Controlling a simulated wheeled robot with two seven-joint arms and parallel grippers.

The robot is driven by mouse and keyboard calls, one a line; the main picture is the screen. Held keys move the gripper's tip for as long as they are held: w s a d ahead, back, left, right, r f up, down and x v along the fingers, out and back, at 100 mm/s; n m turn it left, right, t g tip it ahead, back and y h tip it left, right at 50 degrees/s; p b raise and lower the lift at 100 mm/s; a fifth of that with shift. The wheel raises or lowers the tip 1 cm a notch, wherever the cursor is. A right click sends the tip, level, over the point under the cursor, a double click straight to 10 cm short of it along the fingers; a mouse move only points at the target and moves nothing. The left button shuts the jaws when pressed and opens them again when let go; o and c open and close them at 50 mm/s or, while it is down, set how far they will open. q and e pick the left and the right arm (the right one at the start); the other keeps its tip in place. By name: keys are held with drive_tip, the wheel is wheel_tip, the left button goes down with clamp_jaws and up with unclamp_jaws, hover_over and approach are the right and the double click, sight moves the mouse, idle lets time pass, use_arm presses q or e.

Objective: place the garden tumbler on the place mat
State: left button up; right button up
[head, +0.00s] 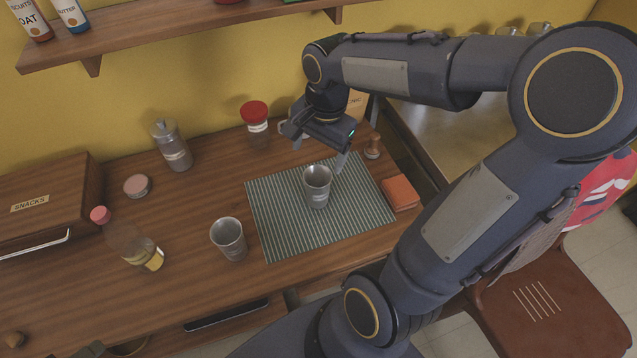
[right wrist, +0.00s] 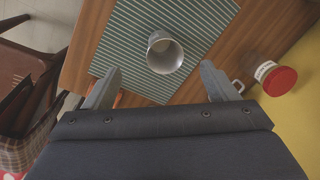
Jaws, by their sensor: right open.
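A steel tumbler (head: 317,187) stands upright on the striped green place mat (head: 270,235). In the right wrist view the tumbler (right wrist: 165,55) stands on the mat (right wrist: 125,35), just beyond the fingertips. A second, similar steel tumbler (head: 229,239) stands on the wood just left of the mat. Both have small labels that I cannot read, so I cannot tell by name which is the garden tumbler. My right gripper (head: 316,150) is open and empty, above the back of the mat and apart from the tumbler. Its open fingers (right wrist: 160,72) also show in the wrist view. My left gripper is not visible.
A red-lidded jar (head: 255,122) and a steel-topped glass canister (head: 172,145) stand behind the mat. An orange block-like item (head: 400,194) lies at its right edge. A bottle (head: 128,240), a pink-lidded tin (head: 137,186) and a snacks box (head: 45,195) are at left.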

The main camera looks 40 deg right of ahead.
drive_tip(key=s+a+r+n+t+y, duration=0.2)
drive_tip(key=s+a+n, duration=0.6)
drive_tip(key=s+n, duration=0.4)
drive_tip(key=t+y, duration=0.1)
drive_tip(key=t, duration=0.1)
drive_tip(key=shift+a+t, duration=0.3)
drive_tip(key=shift+a, duration=0.1)
drive_tip(key=shift+r, duration=0.15)
drive_tip(key=shift+r+p, duration=0.3)
drive_tip(key=shift+p, duration=0.15)
